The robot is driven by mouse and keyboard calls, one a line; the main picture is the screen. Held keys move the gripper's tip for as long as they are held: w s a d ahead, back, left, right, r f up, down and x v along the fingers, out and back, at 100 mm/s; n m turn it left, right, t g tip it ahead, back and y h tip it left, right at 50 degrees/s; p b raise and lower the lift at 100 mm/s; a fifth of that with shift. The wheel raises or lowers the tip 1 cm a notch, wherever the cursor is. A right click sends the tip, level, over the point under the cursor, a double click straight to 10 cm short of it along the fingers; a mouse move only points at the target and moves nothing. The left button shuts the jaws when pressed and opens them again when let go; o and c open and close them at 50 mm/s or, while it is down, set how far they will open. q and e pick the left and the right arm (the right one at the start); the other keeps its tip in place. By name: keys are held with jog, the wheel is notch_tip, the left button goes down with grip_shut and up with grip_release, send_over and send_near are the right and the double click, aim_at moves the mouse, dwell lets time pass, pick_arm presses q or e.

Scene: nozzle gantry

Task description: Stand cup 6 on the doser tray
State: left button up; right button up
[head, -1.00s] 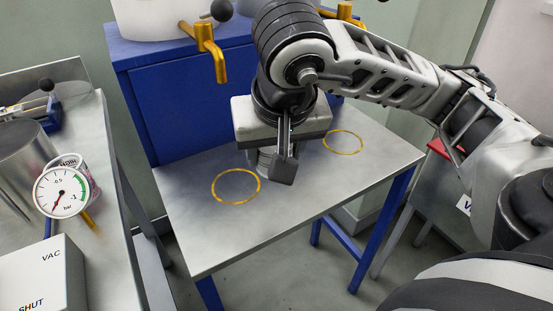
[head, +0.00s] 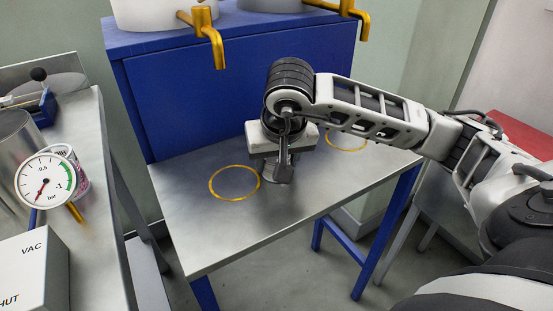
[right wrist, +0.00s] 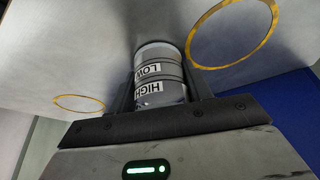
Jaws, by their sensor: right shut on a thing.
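My right gripper (head: 280,165) reaches over the steel tray top (head: 230,225) in front of the blue cabinet. It points down and is shut on a grey cylindrical cup (right wrist: 160,70) with white bands reading LOW and HIGH. No number shows on the cup. The cup is between the two yellow rings, the left ring (head: 211,190) and the right ring (head: 358,149), and inside neither. It is at or just above the steel surface; I cannot tell if it touches. In the head view the gripper mostly hides it. My left gripper is not in view.
Brass taps (head: 216,47) stick out from white vessels on the blue cabinet (head: 235,90). At left, another bench carries a pressure gauge (head: 45,181), a printed can behind it and a VAC box (head: 32,265). The front of the steel top is clear.

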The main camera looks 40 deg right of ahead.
jog(key=shift+f, duration=0.15)
jog(key=o, duration=1.1)
